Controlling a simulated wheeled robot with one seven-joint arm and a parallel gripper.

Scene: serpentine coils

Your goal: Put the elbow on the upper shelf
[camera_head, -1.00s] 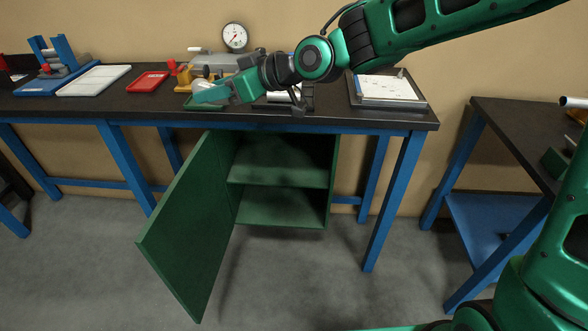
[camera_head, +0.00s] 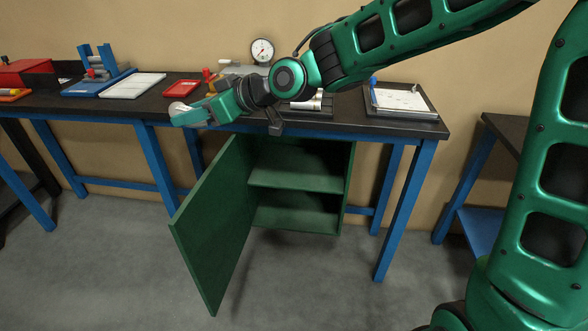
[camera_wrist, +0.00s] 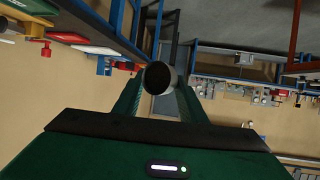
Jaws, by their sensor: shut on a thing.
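The elbow is a grey, round-ended pipe piece (camera_wrist: 160,76) with a dark open mouth, held between my gripper's two green fingers in the wrist view. In the head view the elbow (camera_head: 178,107) shows as a small pale shape at the fingertips. My gripper (camera_head: 190,117) is shut on it, in front of the workbench's front edge at about bench-top height. The upper shelf (camera_head: 292,179) is the middle green board inside the open cabinet under the bench, below and to the right of my gripper. It looks empty.
The green cabinet door (camera_head: 212,225) stands swung open toward the left front. The lower cabinet floor (camera_head: 295,219) looks bare. The bench top (camera_head: 345,115) carries a dial gauge (camera_head: 262,50), a red tray (camera_head: 182,88) and a framed white board (camera_head: 400,100). Blue bench legs (camera_head: 405,210) flank the cabinet.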

